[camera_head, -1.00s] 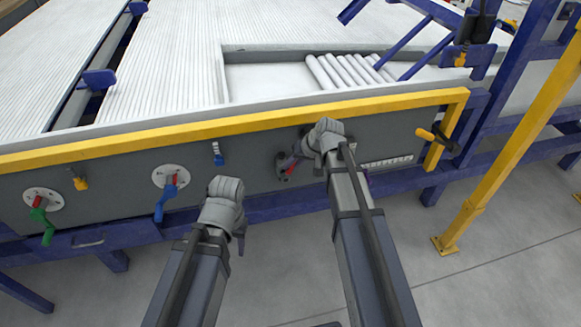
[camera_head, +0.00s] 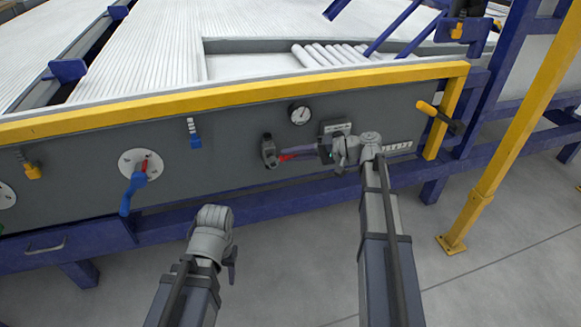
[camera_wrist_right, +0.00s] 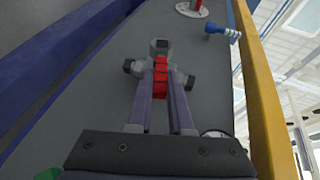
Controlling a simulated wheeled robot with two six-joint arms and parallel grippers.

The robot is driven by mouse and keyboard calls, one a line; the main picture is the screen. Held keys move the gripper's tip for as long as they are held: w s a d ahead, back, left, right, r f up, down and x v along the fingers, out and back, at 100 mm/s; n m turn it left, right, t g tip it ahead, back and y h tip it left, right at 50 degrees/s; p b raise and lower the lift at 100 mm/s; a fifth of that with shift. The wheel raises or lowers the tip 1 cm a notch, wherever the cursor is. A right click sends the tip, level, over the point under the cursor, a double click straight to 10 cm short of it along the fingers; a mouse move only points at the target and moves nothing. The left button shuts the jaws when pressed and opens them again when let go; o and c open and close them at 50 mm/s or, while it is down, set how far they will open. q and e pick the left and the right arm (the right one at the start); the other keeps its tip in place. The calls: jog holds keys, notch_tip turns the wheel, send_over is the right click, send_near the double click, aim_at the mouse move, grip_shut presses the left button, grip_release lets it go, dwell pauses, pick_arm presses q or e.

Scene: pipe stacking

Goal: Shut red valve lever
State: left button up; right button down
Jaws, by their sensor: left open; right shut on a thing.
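The red valve lever (camera_head: 288,157) points to the right from a dark valve body (camera_head: 269,151) on the grey panel, roughly level in the head view. In the right wrist view the red lever (camera_wrist_right: 161,80) lies lengthwise between the two fingers of my right gripper (camera_wrist_right: 161,90), with the valve body (camera_wrist_right: 159,48) just beyond. My right gripper (camera_head: 298,153) is shut on the lever, and its fingers partly hide it. My left gripper (camera_head: 232,264) is open and empty, low in front of the panel, apart from everything.
A round gauge (camera_head: 300,113) sits just above the lever, and a small box (camera_head: 336,127) to its right. A blue-handled valve (camera_head: 134,185) and a blue tap (camera_head: 194,134) are to the left. A yellow rail (camera_head: 237,93) edges the panel top; a yellow post (camera_head: 497,158) stands right.

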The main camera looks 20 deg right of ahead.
pick_arm(q)
notch_tip(320, 180, down, 7)
jog(key=b, duration=0.5)
jog(key=shift+f+b, duration=0.15)
jog(key=shift+b, duration=0.25)
pick_arm(e)
jog(key=shift+s+f+m+t+y, duration=0.1)
jog(key=shift+f+m+t+y, duration=0.15)
jog(key=shift+f+y, duration=0.35)
jog(key=shift+f+m+t+y, duration=0.15)
jog(key=shift+f+m+y, duration=0.2)
jog(key=shift+y, duration=0.45)
jog(key=c, duration=0.8)
grip_release()
jog(key=shift+d+r, duration=0.1)
jog(key=shift+v, duration=3.85)
pick_arm(q)
jog(key=shift+d, duration=0.1)
pick_arm(e)
jog(key=shift+d, duration=0.1)
